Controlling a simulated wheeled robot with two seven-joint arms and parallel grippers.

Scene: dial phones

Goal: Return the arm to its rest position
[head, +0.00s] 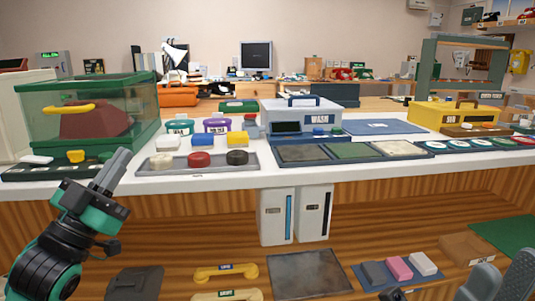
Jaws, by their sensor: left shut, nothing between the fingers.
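My left arm comes in from the lower left, with a green and black wrist. My left gripper (120,156) points up and to the right, its grey fingers together with nothing between them. It is in front of the counter's left part, between the green-framed glass case (42,128) and the grey tray (190,173) in the picture. Two rounded grey shapes (487,282) stand at the lower right edge; I cannot tell if they belong to my right gripper.
The white counter (225,180) holds a WASH box (300,115), a tray of three panels (340,152) and a yellow box (450,115). On the lower shelf lie yellow handsets (225,272), a dark plate (308,273) and a blue tray of blocks (375,284).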

